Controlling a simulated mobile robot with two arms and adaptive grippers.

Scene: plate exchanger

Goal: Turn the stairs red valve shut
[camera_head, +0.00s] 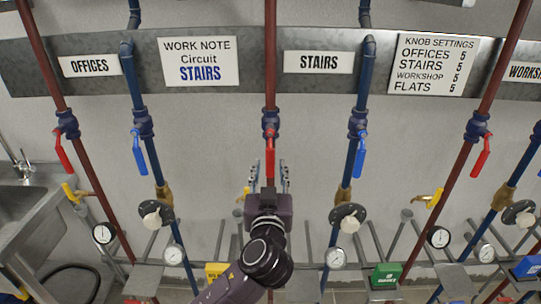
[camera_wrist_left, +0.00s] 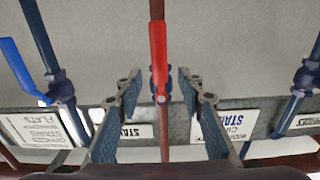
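The stairs red valve has a red lever (camera_head: 270,158) on a dark blue body (camera_head: 270,124), on the red pipe just left of the STAIRS sign (camera_head: 318,62). The lever hangs straight down, in line with the pipe. In the left wrist view, which is upside down, the lever (camera_wrist_left: 159,55) points up. My left gripper (camera_head: 269,168) is open, with one finger on each side of the lever's lower end in the head view. In the wrist view the fingers (camera_wrist_left: 157,78) are apart, with gaps beside the valve; depth to the lever is hard to tell. My right gripper is not in view.
A blue-lever valve (camera_head: 361,155) is on the blue pipe to the right, another blue lever (camera_head: 139,155) to the left. Red levers (camera_head: 63,153) (camera_head: 481,157) hang on the outer red pipes. Gauges, knobs and slanted pipes fill the area below. A sink (camera_head: 20,215) is at left.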

